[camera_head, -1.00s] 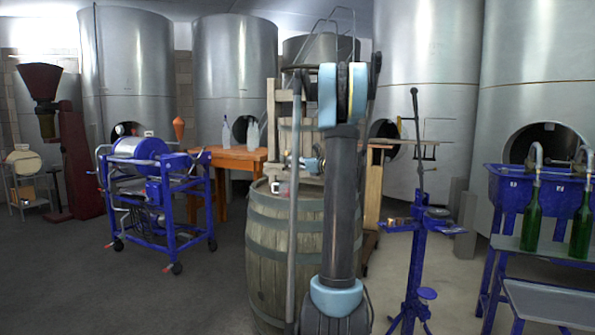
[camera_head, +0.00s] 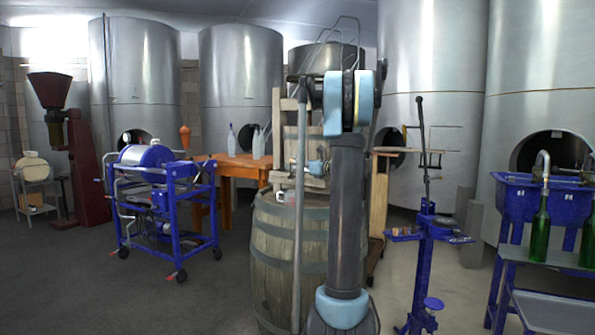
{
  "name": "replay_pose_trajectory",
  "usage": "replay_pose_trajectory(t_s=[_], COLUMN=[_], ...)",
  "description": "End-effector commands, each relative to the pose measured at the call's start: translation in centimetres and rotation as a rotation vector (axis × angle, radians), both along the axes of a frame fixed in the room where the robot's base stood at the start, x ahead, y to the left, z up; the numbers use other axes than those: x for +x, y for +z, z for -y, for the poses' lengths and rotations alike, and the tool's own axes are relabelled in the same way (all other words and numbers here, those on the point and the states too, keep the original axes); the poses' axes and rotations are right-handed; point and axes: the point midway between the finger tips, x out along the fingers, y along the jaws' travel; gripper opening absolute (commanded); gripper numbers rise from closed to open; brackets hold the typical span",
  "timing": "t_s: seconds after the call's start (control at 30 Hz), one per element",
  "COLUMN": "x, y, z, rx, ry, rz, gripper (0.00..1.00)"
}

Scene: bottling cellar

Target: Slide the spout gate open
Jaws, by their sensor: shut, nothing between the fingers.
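I cannot make out the spout gate for certain in this view. A wooden press frame (camera_head: 276,125) stands behind the upright wooden barrel (camera_head: 270,262), partly hidden by my arm. No spout or gate is clear on it. A blue filling bench (camera_head: 546,202) at the right has curved metal spouts (camera_head: 543,160) over green bottles (camera_head: 540,235). A dark red hopper (camera_head: 50,90) stands at the far left, its lower outlet too small to read. My arm rises through the middle. My gripper's fingers do not show; a small light-blue part of mine appears beside the upper arm, above the barrel.
A blue wheeled machine (camera_head: 165,205) and an orange table (camera_head: 238,165) with bottles stand left of the barrel. A blue stand with a tall lever (camera_head: 424,215) is to the right. Big steel tanks (camera_head: 240,85) line the back. Open floor lies at the lower left.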

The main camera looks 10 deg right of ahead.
Motion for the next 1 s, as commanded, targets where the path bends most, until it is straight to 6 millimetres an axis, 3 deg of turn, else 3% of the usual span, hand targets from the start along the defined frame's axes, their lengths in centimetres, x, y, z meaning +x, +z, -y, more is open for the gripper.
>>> replay_pose_trajectory(t_s=[0.17,0.43,0.7,1.0], x=[0.0,-1.4,-5.6,-8.4], y=[-0.2,-3.1,-2.8,-2.7], z=[-0.1,1.6,4.9,7.0], rx=[0.003,0.001,0.001,0.001], ry=[0.004,0.004,0.005,0.009], rz=[0.0,0.0,-0.001,-0.001], gripper=[0.0,0.0,0.0,0.0])
